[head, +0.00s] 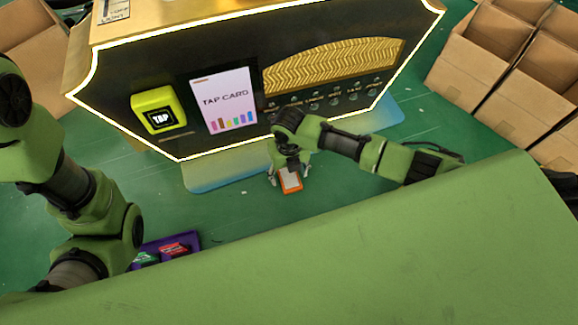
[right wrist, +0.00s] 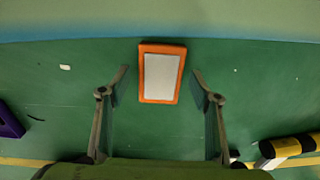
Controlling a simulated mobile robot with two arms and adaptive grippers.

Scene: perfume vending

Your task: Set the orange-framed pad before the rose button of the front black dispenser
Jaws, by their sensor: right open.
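The orange-framed pad (head: 291,183) lies on the green floor in front of the black dispenser (head: 170,70). It has a pale centre, and it also shows in the right wrist view (right wrist: 161,74). My right gripper (head: 289,181) is open over it. In the right wrist view the two fingers (right wrist: 160,74) stand on either side of the pad, with a gap on each side. A row of small labelled buttons (head: 335,99) runs along the dispenser's lower right front. The labels are too small to read surely, and my right wrist covers part of the row's left end. My left gripper does not show.
The dispenser carries a yellow TAP box (head: 158,109) and a white TAP CARD panel (head: 224,100). A pale blue base strip (head: 215,176) borders it. A purple tray (head: 190,239) holds small boxes at lower left. Open cardboard boxes (head: 490,45) stand at right. A yellow-black striped object (right wrist: 290,148) lies nearby.

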